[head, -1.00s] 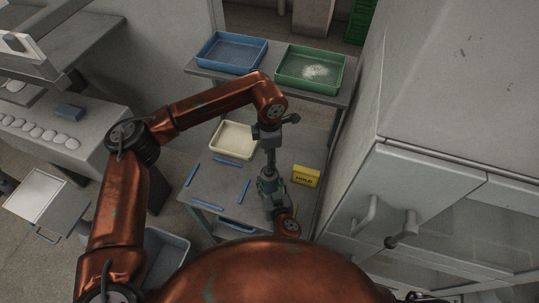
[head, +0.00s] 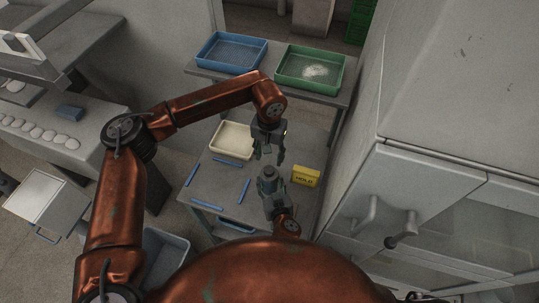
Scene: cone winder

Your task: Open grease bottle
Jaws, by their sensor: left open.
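The grease bottle (head: 268,185) is a small grey-green upright thing with a dark round top, over the front right of the grey table. My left gripper (head: 267,158) is open and points down just above the bottle's top, with its two fingers spread apart. Nothing shows between them. My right gripper (head: 276,206) is at the bottle's lower part, with its wrist just below in the picture. It appears closed around the bottle, though its fingers are small and partly hidden. I cannot tell whether the cap is loosened.
The grey table (head: 222,187) carries several blue sticks, a cream tray (head: 233,139) and a yellow box (head: 306,176) close right of the bottle. Blue (head: 232,67) and green (head: 325,83) trays stand on a shelf behind. A grey cabinet (head: 430,190) bounds the right.

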